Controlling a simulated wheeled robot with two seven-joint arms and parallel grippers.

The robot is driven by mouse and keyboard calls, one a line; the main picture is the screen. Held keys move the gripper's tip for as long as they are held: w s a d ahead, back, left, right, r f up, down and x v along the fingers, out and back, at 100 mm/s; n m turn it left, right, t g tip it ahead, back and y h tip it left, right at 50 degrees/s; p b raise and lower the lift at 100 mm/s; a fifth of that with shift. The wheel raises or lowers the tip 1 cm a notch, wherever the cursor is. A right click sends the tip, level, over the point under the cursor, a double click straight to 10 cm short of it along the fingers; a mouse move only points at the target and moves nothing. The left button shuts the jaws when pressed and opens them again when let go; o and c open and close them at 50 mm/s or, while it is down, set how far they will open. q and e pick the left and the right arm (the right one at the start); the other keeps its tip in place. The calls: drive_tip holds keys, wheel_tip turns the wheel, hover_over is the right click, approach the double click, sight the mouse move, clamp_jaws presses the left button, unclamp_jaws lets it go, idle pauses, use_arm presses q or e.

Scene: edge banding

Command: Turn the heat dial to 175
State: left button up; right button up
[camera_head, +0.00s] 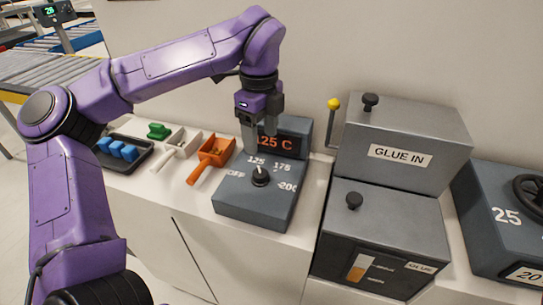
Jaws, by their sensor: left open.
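The heat dial (260,177) is a black knob on a blue-grey control box. Labels OFF, 125, 175 and 200 are set around it. A white mark on the knob points up, near the 125 label. The display (284,143) behind it shows orange digits reading "25 C", with its left part hidden by my gripper. My left gripper (260,148) is open and points down, above and just behind the dial, in front of the display. It appears to be apart from the knob. My right gripper is not in view.
Orange (212,151) and white (178,148) scoops, a green piece (159,130) and a black tray (142,153) with blue blocks lie left. A GLUE IN box (405,130) and a yellow-tipped lever (333,105) stand right. A conveyor (50,68) is far left.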

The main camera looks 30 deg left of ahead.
use_arm(q)
drive_tip(key=p, duration=0.1)
hover_over(260, 173)
drive_tip(key=f, duration=0.4)
drive_tip(key=shift+s+f, duration=0.4)
drive_tip(key=f, duration=0.2)
drive_tip(key=w+f, duration=0.1)
drive_tip(key=f, duration=0.1)
drive_tip(key=shift+w+f+p, duration=0.2)
drive_tip(key=shift+p, duration=0.15)
drive_tip(key=shift+f, duration=0.15)
drive_tip(key=shift+s, duration=0.35)
drive_tip(key=shift+w, duration=0.1)
drive_tip(key=c, duration=1.1)
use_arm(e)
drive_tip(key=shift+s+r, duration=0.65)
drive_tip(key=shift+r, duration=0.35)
